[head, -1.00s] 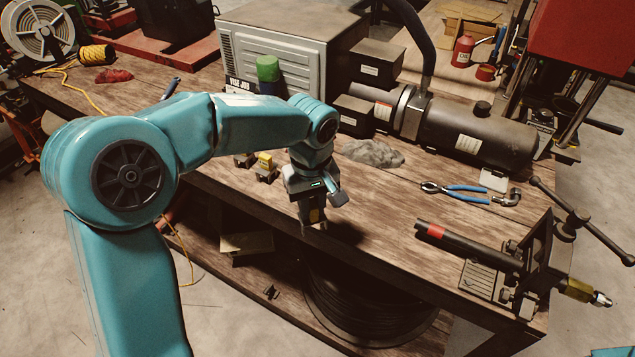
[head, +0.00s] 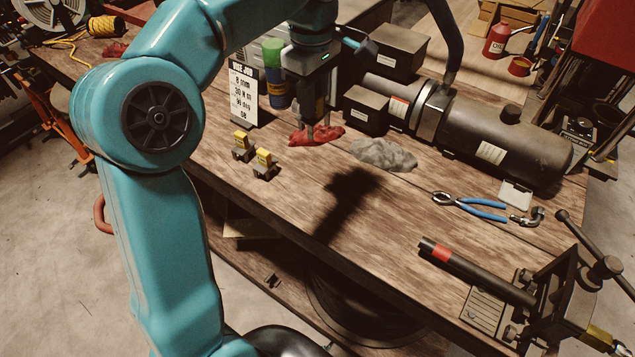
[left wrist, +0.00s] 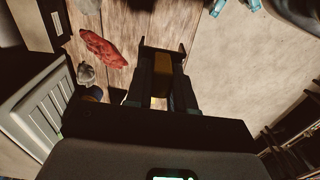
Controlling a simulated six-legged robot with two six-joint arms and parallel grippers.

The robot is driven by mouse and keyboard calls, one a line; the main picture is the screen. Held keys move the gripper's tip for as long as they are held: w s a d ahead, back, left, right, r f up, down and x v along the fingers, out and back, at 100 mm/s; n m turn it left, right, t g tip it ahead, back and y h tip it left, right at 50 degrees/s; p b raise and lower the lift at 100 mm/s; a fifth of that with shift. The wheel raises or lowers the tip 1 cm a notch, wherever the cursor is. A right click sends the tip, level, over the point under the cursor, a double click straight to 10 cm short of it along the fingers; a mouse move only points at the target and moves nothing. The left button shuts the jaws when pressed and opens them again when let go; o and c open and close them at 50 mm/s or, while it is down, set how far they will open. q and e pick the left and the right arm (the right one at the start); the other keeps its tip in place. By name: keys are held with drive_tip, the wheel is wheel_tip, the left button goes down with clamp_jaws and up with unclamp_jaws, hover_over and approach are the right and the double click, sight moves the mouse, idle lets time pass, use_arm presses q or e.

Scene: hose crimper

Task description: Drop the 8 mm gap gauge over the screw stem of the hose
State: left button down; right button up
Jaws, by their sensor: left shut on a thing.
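My left gripper (head: 316,122) is raised over the back of the bench, beside the job card. In the left wrist view it is shut on a gap gauge (left wrist: 160,82) with a yellow block and a dark two-pronged end. Its size marking cannot be read, and in the head view it is hard to make out. Two other yellow-topped gauges (head: 264,160) stand on the bench to the left. The black hose (head: 465,267) with a red band lies in a vise at the front right. Its brass-coloured end fitting (head: 598,338) is at the lower right; the stem is largely cut off. My right gripper is out of view.
A red rag (head: 316,135) and a grey rag (head: 384,155) lie near the left gripper. Black boxes (head: 366,110) and a dark cylinder (head: 490,135) line the back. Blue-handled pliers (head: 475,205) lie before the cylinder. The job card (head: 243,95) reads 8 mm.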

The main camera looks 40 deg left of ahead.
use_arm(q)
drive_tip(key=f, duration=0.6)
drive_tip(key=a+f, duration=0.1)
drive_tip(key=f, duration=0.5)
drive_tip(key=s+f, duration=0.1)
drive_tip(key=f, duration=0.6)
drive_tip(key=shift+a+f, duration=0.1)
drive_tip(key=shift+a, duration=0.3)
drive_tip(key=shift+w+d+f, duration=0.1)
drive_tip(key=shift+w+f, duration=0.1)
drive_tip(key=shift+f, duration=0.1)
drive_tip(key=shift+s, duration=0.1)
drive_tip(key=shift+f, duration=0.15)
drive_tip(key=c, duration=1)
unclamp_jaws()
drive_tip(key=shift+o, duration=0.2)
